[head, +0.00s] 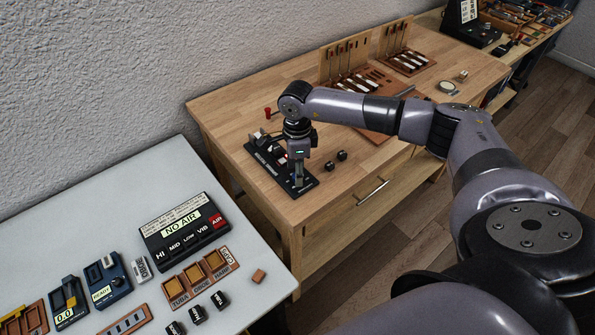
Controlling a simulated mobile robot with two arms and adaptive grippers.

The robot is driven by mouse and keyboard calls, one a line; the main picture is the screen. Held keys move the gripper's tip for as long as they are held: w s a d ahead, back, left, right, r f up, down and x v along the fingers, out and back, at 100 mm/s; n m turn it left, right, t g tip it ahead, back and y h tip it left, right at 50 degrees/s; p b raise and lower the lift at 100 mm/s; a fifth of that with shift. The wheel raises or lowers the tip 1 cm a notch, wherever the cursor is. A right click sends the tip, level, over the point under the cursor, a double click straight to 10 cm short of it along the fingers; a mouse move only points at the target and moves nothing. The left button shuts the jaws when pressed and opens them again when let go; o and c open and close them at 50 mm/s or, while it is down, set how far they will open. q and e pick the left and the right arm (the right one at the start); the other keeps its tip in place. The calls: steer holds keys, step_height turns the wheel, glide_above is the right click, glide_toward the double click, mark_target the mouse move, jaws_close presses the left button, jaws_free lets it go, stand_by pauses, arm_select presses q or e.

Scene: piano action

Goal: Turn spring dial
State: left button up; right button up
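A black plate fixture (258,157) with a pale label strip and small upright parts lies at the left end of the wooden workbench. My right arm reaches in from the right, and my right gripper (297,181) points straight down over the front end of this plate. Its fingertips are at or just above a part there. I cannot make out the spring dial; it may be hidden under the gripper. The fingers are too small to show whether they are open or shut. My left gripper is not in view.
Two small black blocks (335,160) stand right of the plate. A red-topped part (267,113) stands behind it. Wooden racks (351,80) fill the bench's back. A grey table (100,209) in front holds a "NO AIR" box (185,229) and other devices.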

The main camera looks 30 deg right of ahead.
step_height(320, 180, up, 11)
stand_by(0.3)
steer(key=shift+f, duration=0.1)
stand_by(0.5)
step_height(320, 180, up, 4)
steer(key=r+n+b, duration=0.1)
steer(key=n+b, duration=0.5)
steer(key=n, duration=1.2)
step_height(320, 180, down, 17)
steer(key=shift+f+p, duration=0.1)
steer(key=shift+p, duration=0.5)
steer(key=shift+c, duration=0.4)
jaws_close()
